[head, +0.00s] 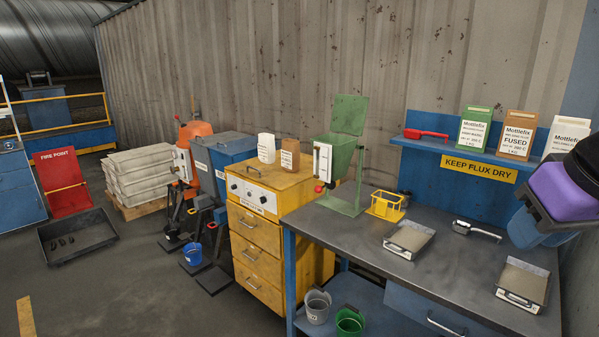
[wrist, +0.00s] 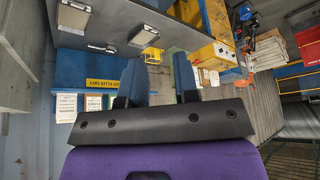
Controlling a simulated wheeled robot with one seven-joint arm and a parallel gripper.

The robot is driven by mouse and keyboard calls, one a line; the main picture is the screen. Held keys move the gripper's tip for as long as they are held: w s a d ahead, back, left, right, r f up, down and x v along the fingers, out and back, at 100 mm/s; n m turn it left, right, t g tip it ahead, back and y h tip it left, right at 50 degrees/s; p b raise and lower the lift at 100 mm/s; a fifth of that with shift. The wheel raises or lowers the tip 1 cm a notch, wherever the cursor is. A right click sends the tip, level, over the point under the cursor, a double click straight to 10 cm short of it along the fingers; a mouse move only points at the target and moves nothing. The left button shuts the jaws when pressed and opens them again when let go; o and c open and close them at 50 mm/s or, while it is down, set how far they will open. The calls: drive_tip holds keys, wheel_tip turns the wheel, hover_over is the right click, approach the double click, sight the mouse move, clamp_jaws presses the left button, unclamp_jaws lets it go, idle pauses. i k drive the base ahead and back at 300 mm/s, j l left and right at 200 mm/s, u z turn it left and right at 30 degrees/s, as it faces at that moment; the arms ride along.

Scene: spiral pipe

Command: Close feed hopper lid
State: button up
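The green feed hopper (head: 336,158) stands on a green frame beside the yellow cabinet, at the left end of the workbench. Its green lid (head: 349,114) stands up, tilted open above the back of the hopper. A white front panel with a red knob is on the hopper's left side. My gripper (head: 533,228) is at the right edge of the head view, above the bench's right end and far from the lid. In the wrist view my gripper's two blue fingers (wrist: 161,78) are apart, with nothing seen between them.
The dark workbench (head: 375,238) carries a yellow basket (head: 386,206), two metal trays and a metal scoop. A blue shelf (head: 433,150) behind it holds flux packets and a red brush. The yellow drawer cabinet (head: 262,230) adjoins on the left. Open floor lies in front left.

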sight(349, 115)
drive_tip(key=i+j+z, duration=0.5)
drive_tip(key=i+j, duration=0.5)
drive_tip(key=j, duration=0.1)
